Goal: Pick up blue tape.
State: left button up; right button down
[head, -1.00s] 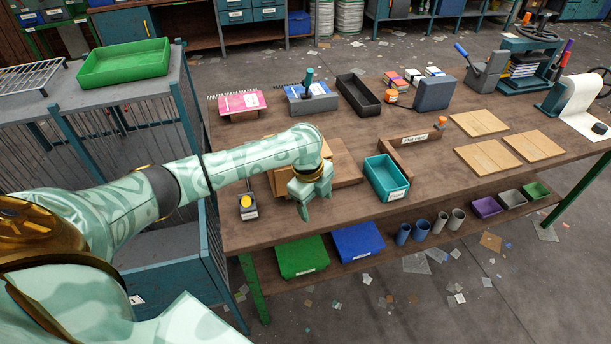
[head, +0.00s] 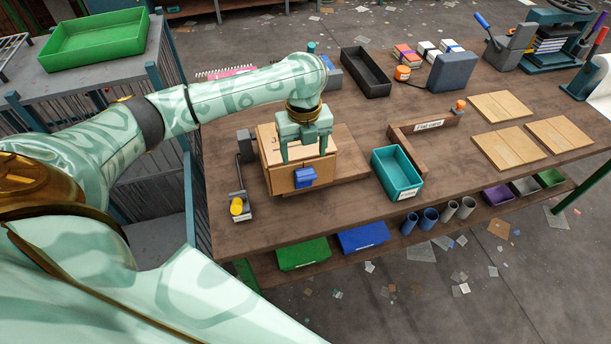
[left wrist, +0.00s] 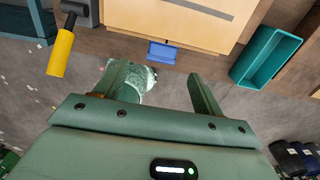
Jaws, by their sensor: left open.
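No roll of blue tape shows clearly. A small blue piece (head: 305,177) sits low on the front face of a light wooden or cardboard box (head: 280,183); I cannot tell whether it is the tape. It also shows in the left wrist view (left wrist: 162,53), at the box's edge. My left gripper (head: 304,156) is open and empty, pointing down, its two fingers apart above the blue piece in the head view. In the left wrist view the fingers (left wrist: 155,74) stand apart, with the blue piece beyond and between them. My right gripper is not in view.
A teal tray (head: 417,190) stands right of the box, beside a wooden divider (head: 398,140). A black tray (head: 352,74) is behind. Green (head: 304,254) and blue bins (head: 363,239) sit below the table's front edge.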

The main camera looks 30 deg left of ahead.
aim_at(304, 171)
pick_arm(q)
notch_tip(304, 171, down, 6)
jog(key=shift+w+r+b, duration=0.15)
jog(key=shift+r+b, duration=0.1)
jog(key=shift+b, duration=0.55)
jog(key=shift+f, duration=0.35)
jog(key=f+b, duration=0.2)
jog(key=f, duration=0.1)
jog(key=f+b, duration=0.1)
jog(key=f, duration=0.1)
jog(key=shift+w+a, duration=0.2)
jog(key=shift+w, duration=0.1)
jog(key=shift+r, duration=0.15)
jog(key=c, duration=1.2)
